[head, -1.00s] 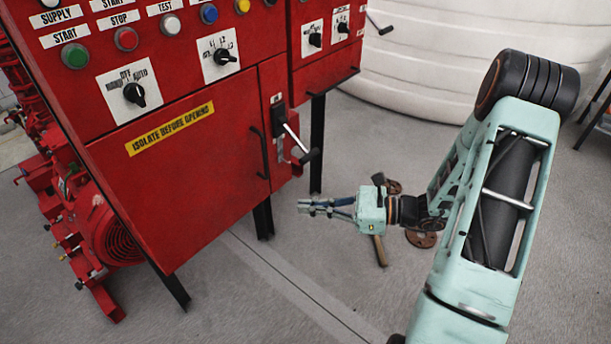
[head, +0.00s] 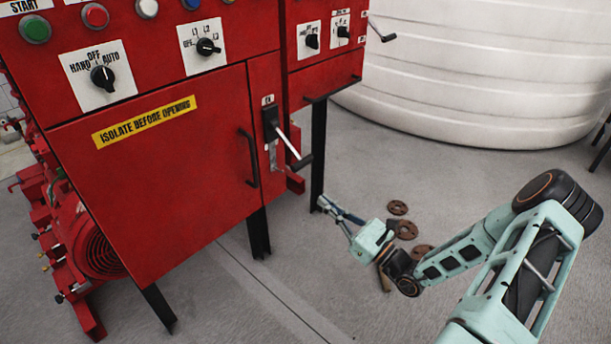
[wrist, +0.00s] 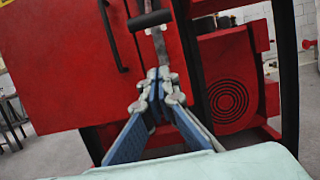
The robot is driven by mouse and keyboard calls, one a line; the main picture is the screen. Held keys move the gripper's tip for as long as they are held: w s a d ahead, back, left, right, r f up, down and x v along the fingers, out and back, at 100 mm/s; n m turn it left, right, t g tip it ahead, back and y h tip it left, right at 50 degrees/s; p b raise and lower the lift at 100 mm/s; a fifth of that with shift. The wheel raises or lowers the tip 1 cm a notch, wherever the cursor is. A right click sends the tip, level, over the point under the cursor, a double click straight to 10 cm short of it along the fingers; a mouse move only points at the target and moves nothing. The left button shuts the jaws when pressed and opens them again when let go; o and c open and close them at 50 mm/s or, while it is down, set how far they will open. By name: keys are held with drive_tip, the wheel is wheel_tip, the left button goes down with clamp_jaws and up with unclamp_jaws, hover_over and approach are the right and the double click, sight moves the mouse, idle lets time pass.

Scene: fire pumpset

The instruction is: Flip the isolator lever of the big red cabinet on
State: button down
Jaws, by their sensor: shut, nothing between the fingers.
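The big red cabinet (head: 180,180) stands at the left, with a yellow "ISOLATE BEFORE OPENING" label on its door. The isolator lever (head: 286,143) is on the narrow panel right of the door. It is a metal rod with a black grip, sticking out and slanting down to the right from a black mount. My gripper (head: 321,203) is shut and empty, below and right of the lever's grip in the head view. In the wrist view, the lever's black grip (wrist: 151,20) is beyond and above my shut fingertips (wrist: 159,76). Contact with the lever does not show.
A black door handle (head: 249,158) is just left of the lever. A smaller red cabinet section (head: 325,65) on black legs stands to the right. Rusty round flanges (head: 398,208) lie on the floor near my wrist. A large white tank (head: 480,75) fills the back.

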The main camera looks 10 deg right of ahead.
sight(292, 149)
drive_tip(key=b+x, duration=0.3)
drive_tip(key=x, duration=0.7)
drive_tip(key=shift+s+d+r, duration=0.2)
drive_tip(key=shift+s+r, duration=0.1)
drive_tip(key=shift+r, duration=0.25)
drive_tip(key=shift+s+d+r, duration=0.25)
drive_tip(key=shift+s+r, duration=0.05)
drive_tip(key=shift+r, duration=0.3)
drive_tip(key=shift+s+d+r, duration=0.2)
drive_tip(key=shift+s+r, duration=0.15)
drive_tip(key=shift+r, duration=0.2)
drive_tip(key=shift+r, duration=0.1)
